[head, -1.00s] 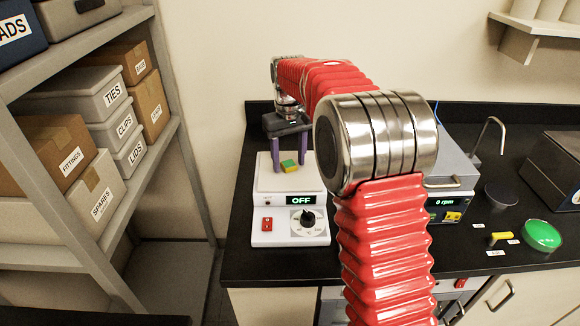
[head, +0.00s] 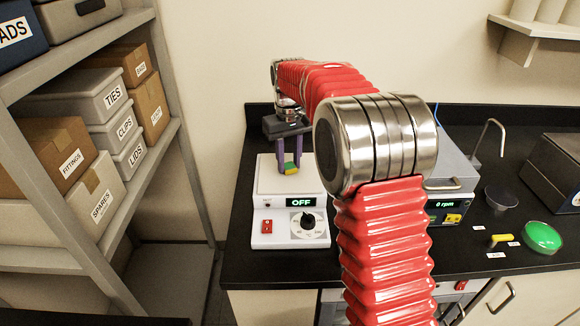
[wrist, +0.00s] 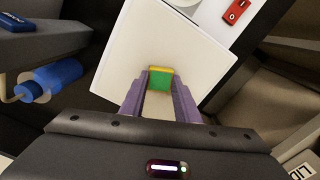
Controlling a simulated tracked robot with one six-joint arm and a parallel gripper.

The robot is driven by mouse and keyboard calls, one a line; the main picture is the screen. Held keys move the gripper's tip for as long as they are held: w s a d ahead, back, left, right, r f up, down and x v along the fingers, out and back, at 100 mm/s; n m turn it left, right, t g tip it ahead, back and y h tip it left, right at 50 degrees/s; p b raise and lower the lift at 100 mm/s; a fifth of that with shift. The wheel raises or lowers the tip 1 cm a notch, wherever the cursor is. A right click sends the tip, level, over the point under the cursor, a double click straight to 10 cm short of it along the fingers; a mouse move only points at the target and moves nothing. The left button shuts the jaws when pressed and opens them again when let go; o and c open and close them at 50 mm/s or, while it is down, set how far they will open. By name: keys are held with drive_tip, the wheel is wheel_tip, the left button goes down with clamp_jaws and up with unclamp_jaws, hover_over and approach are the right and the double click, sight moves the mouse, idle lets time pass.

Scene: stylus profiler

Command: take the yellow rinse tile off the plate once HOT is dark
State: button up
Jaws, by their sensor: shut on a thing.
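The tile (head: 290,169), yellow with a green face, is at the white top plate (head: 268,182) of the hotplate. It also shows in the wrist view (wrist: 160,80), yellow along its far edge and green toward me. My gripper (head: 289,163) points down, its purple fingers shut on the tile from both sides. I cannot tell whether the tile still touches the plate. The hotplate's display (head: 301,202) reads OFF in green. A small indicator left of the display looks dark; its lettering is too small to read.
The hotplate's red switch (head: 267,227) and black dial (head: 308,221) are on its front. Right of my arm are an instrument reading 0 rpm (head: 445,203), a small yellow piece (head: 500,238) and a green dish (head: 542,237). A box shelf (head: 85,175) stands left.

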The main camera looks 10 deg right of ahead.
sight(289, 166)
wheel_tip(289, 166, up, 10)
idle(0.6)
idle(0.4)
drive_tip(key=o, duration=0.5)
clamp_jaws()
